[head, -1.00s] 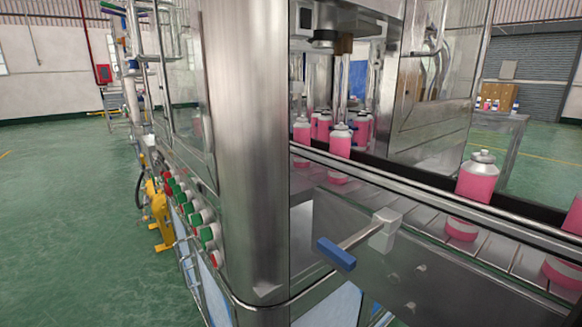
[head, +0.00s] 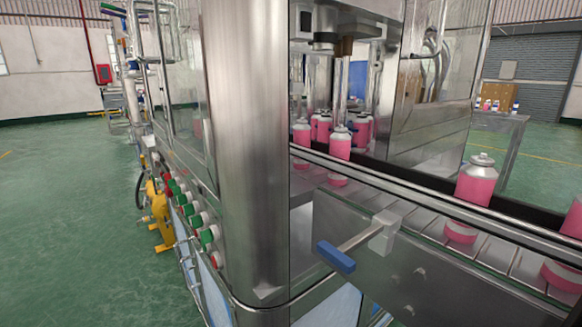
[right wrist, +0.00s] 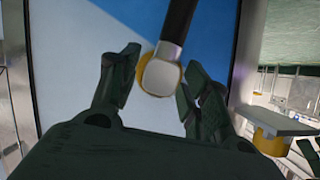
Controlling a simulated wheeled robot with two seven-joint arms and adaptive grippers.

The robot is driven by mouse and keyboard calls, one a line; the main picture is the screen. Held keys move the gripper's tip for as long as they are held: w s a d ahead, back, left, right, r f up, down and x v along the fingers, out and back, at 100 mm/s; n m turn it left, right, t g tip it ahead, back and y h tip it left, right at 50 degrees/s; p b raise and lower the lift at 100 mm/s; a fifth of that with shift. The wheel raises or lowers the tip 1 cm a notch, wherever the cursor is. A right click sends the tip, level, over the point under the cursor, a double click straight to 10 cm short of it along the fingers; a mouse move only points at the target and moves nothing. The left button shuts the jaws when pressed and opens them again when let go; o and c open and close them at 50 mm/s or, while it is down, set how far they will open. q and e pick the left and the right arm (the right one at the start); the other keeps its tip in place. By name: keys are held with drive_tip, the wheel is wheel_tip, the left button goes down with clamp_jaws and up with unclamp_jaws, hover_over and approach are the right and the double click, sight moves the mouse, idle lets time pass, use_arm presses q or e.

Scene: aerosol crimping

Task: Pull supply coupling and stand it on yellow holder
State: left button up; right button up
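In the right wrist view, a coupling with a pale grey rounded end (right wrist: 160,77) sits against a blue and white panel, with a black hose (right wrist: 178,22) rising from it. A yellow ring shows behind its end. My right gripper (right wrist: 163,62) is open, its dark fingers on either side of the coupling with visible gaps. A yellow part with a grey plate on top (right wrist: 272,138) is at the right; I cannot tell if it is the holder. In the head view, yellow fixtures (head: 158,212) stand on the machine's left side. Neither gripper shows there.
A steel machine column (head: 245,150) fills the head view's middle. Push buttons (head: 195,219) line its left side. Pink cans (head: 477,182) stand along a conveyor at the right. A blue-handled lever (head: 336,257) sticks out in front. Green floor at the left is clear.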

drive_tip(key=shift+d, duration=0.1)
clamp_jaws()
drive_tip(key=o, duration=0.7)
unclamp_jaws()
drive_tip(key=shift+v, duration=5.95)
drive_tip(key=shift+c, duration=1.3)
